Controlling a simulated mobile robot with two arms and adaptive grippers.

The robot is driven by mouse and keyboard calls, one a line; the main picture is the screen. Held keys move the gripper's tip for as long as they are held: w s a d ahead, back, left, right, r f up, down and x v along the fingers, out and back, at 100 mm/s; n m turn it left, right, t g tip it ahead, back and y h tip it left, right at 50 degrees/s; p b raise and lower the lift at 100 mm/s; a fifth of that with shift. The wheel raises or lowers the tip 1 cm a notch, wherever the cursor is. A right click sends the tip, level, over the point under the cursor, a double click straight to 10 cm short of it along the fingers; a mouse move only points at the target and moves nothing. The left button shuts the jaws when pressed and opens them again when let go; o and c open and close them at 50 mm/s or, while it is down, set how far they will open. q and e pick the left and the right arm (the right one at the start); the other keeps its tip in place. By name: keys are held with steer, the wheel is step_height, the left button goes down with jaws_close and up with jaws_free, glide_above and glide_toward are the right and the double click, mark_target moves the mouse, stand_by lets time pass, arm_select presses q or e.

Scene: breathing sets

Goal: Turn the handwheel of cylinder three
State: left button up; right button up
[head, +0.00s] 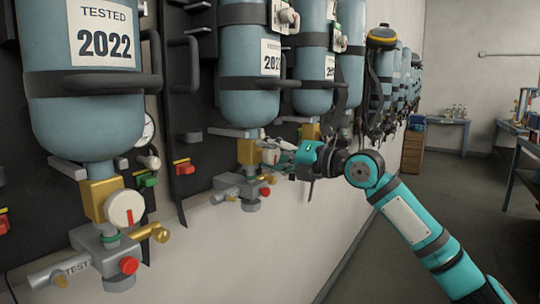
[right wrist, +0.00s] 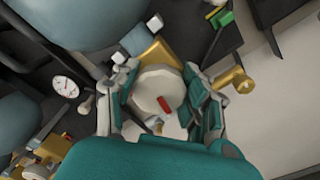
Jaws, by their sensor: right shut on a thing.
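My right gripper (head: 276,152) reaches in from the right to the brass valve (head: 247,152) under the second blue cylinder from the left (head: 249,97). In the right wrist view its two teal fingers (right wrist: 160,100) are closed on either side of a round white handwheel (right wrist: 158,88) with a red mark, gripping its rim. In the head view the fingers mostly hide this handwheel. No cylinder numbers can be read, so I cannot tell from the labels which is cylinder three. My left gripper is not in view.
The nearest cylinder (head: 85,110) at the left has its own white handwheel (head: 125,208) with a red mark. Black bars (head: 95,83) cross in front of the cylinders. A pressure gauge (right wrist: 65,87) is left of the gripped wheel. Open floor (head: 420,200) lies to the right.

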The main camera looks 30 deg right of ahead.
steer(key=shift+n, duration=1.1)
steer(key=o, duration=1.2)
